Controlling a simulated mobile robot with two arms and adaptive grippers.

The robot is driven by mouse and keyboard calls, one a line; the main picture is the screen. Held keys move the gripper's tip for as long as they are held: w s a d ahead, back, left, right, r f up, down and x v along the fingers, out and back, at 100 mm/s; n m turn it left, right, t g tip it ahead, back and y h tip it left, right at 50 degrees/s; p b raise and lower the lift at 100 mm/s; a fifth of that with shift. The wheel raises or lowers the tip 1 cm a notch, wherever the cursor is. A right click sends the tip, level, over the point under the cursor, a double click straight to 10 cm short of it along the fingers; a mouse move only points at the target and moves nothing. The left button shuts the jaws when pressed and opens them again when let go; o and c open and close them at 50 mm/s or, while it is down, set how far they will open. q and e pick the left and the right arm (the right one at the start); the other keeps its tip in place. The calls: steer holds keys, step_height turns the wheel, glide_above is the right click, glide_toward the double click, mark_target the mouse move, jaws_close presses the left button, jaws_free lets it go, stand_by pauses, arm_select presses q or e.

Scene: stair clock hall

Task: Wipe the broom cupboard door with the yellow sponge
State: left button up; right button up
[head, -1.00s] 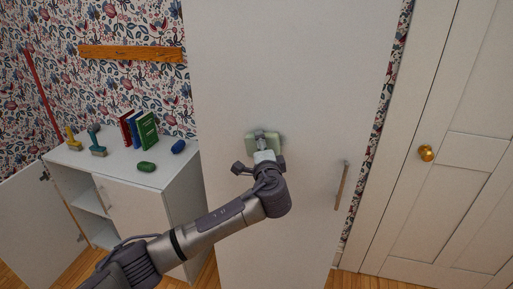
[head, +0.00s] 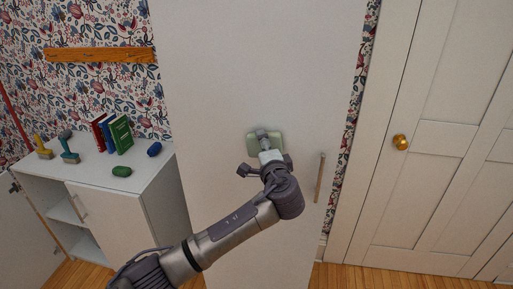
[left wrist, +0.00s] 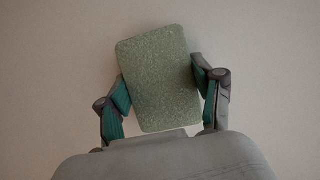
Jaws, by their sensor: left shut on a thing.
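The tall white cupboard door (head: 225,80) stands upright in the middle of the head view, with a long vertical handle (head: 320,178) at its right side. My left gripper (head: 265,142) is in front of the door, left of the handle, shut on a block-shaped sponge (head: 278,139). The sponge looks pale green rather than yellow. In the left wrist view the sponge (left wrist: 160,75) sits slightly tilted between the teal-padded fingers, with its broad face showing and the plain pale door behind. I cannot tell whether it touches the door. My right gripper is not in view.
A low white cabinet (head: 130,215) at left holds books (head: 120,135), a green item (head: 122,171), a blue item (head: 154,149) and two brush-like tools (head: 68,148). A panelled door with a brass knob (head: 401,142) is at right. Bare wooden floor shows below.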

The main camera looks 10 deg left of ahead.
mark_target(248, 145)
arm_select(q)
steer(key=shift+a+r+p, duration=0.1)
steer(key=shift+a+p, duration=0.3)
steer(key=shift+a, duration=0.8)
steer(key=shift+w+a, duration=0.1)
steer(key=shift+a, duration=0.95)
steer(key=shift+a+p, duration=0.65)
steer(key=shift+a, duration=1.5)
steer(key=shift+w+a, duration=0.1)
steer(key=shift+a, duration=1.05)
steer(key=shift+d, duration=0.15)
steer(key=shift+s+p, duration=0.65)
steer(key=shift+s, duration=0.15)
steer(key=shift+s+p, duration=0.75)
steer(key=shift+s, duration=1.5)
